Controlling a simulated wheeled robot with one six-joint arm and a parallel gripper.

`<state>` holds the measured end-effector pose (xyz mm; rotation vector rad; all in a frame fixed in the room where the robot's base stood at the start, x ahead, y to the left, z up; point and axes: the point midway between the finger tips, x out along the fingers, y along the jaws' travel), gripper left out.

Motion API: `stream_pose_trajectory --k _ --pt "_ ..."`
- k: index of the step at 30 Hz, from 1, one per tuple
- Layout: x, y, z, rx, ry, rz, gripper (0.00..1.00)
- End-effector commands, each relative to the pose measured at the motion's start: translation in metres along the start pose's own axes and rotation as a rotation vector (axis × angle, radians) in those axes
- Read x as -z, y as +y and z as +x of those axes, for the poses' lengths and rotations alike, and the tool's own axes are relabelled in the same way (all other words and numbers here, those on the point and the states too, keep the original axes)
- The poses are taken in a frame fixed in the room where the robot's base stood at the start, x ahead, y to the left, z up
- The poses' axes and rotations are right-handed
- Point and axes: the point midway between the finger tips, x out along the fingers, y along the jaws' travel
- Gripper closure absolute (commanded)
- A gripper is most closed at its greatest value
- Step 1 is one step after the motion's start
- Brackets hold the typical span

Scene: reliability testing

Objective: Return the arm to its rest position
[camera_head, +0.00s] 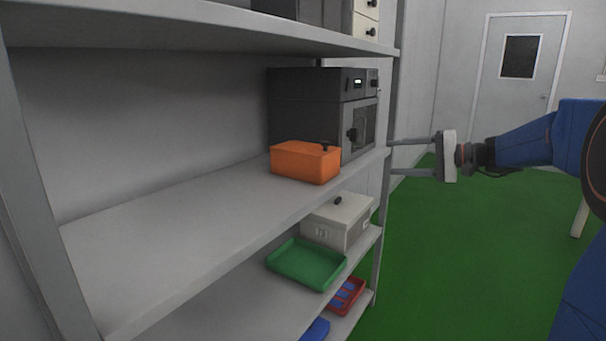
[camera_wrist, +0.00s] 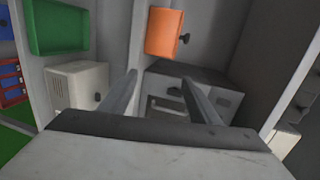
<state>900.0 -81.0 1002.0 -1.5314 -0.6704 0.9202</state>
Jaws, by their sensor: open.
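My gripper (camera_head: 391,157) is at the right end of the shelving unit, level with the middle shelf. Its two long fingers are apart and point left, one above the other, with nothing seen between them. In the wrist view my gripper (camera_wrist: 162,84) shows both fingers spread in front of the dark oven-like machine (camera_wrist: 190,88). That machine (camera_head: 318,115) stands on the middle shelf just left of the fingertips. I cannot tell whether the fingertips touch the shelf post. My blue arm reaches in from the right edge.
An orange box (camera_head: 305,162) with a dark knob sits on the middle shelf (camera_head: 180,235). Below are a white box (camera_head: 337,220), a green tray (camera_head: 306,262) and a red tray (camera_head: 346,296). Green floor (camera_head: 450,260) is open right of the shelves, with a door (camera_head: 520,80) behind.

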Motion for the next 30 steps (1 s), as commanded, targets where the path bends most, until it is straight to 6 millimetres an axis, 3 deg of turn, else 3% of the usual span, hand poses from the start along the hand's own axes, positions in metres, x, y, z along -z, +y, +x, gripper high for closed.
stream_pose_trajectory --k 1,6,15,21,30 --pt "-0.027 0.005 0.005 -0.052 -0.020 -0.013 0.44" --pt "-0.100 0.036 0.010 -0.238 -0.069 -0.050 0.44" --pt "-0.211 0.101 -0.011 -0.548 -0.120 -0.162 0.44" --pt "-0.270 0.146 -0.042 -0.740 -0.131 -0.268 0.44" --pt "-0.330 0.212 -0.101 -0.999 -0.115 -0.472 0.44"
